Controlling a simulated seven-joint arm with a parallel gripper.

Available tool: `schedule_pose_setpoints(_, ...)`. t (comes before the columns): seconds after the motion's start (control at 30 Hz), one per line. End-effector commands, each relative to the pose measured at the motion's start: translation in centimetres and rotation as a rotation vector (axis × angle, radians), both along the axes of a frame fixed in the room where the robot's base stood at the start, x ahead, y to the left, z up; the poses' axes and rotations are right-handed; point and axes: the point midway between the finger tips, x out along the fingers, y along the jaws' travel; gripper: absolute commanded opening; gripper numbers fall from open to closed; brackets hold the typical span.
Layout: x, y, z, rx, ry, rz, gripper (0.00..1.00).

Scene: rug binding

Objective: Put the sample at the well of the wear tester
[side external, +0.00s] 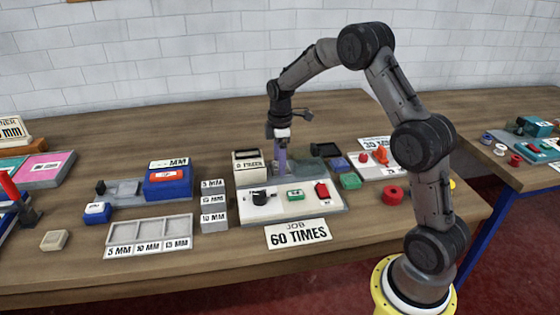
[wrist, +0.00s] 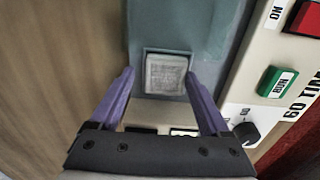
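The wear tester has a cream front panel (side external: 262,212) and a blue-grey bed (wrist: 215,22). In the wrist view a pale, square, fabric-like sample (wrist: 166,75) lies within the dark-edged square well (wrist: 146,50) of the bed. Whether it sits fully flat cannot be told. My gripper (wrist: 160,73) is open, its two purple fingers apart on either side of the sample, with a visible gap at the left. In the side view my gripper (side external: 282,170) points down at the tester, behind the panel, and its fingertips and the well are hard to make out.
The panel carries a black knob (side external: 259,197), a green RUN button (side external: 295,194) and a red button (side external: 321,190). A cream counter box (side external: 247,168) stands close left of my gripper. A "60 TIMES" card (side external: 298,233) lies in front. A beige block (side external: 54,240) lies far left.

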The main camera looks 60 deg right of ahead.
Motion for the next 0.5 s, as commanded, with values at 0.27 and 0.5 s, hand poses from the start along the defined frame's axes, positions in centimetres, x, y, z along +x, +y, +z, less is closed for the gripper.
schedule_pose_setpoints(0.27,-0.8,0.9,-1.5,0.023,0.036,-0.002,0.91)
schedule_pose_setpoints(0.5,-0.6,0.8,1.7,0.020,0.032,-0.001,0.91)
